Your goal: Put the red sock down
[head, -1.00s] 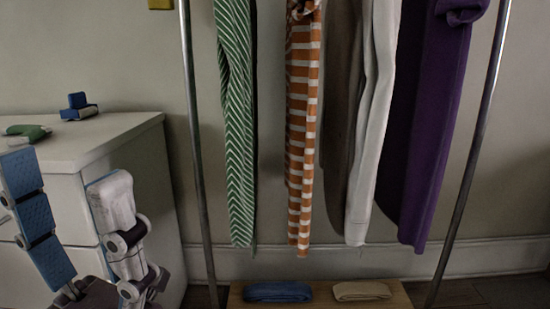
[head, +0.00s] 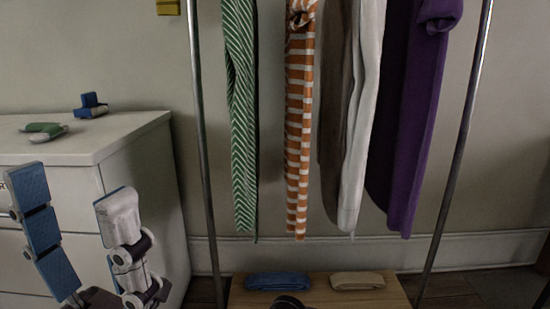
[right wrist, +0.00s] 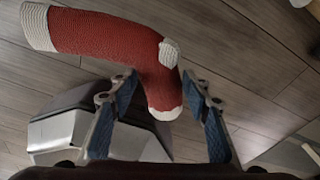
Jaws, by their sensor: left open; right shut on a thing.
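The red sock (right wrist: 115,38) with pale cuff, heel and toe shows in the right wrist view. Its foot bends down between the blue-padded fingers of my right gripper (right wrist: 158,86), which is shut on it. The sock's leg stretches to the upper left, with wooden floor behind it. The sock cannot be made out in the head view. My left gripper (head: 72,194) is open and empty in front of the white dresser (head: 140,137), its fingers spread and pointing up.
A blue object (head: 91,107) and a green and grey object (head: 44,130) lie on the dresser. A metal rack (head: 200,140) holds hanging clothes. Its wooden bottom shelf (head: 320,299) carries a folded blue cloth (head: 278,281) and a folded beige cloth (head: 357,280).

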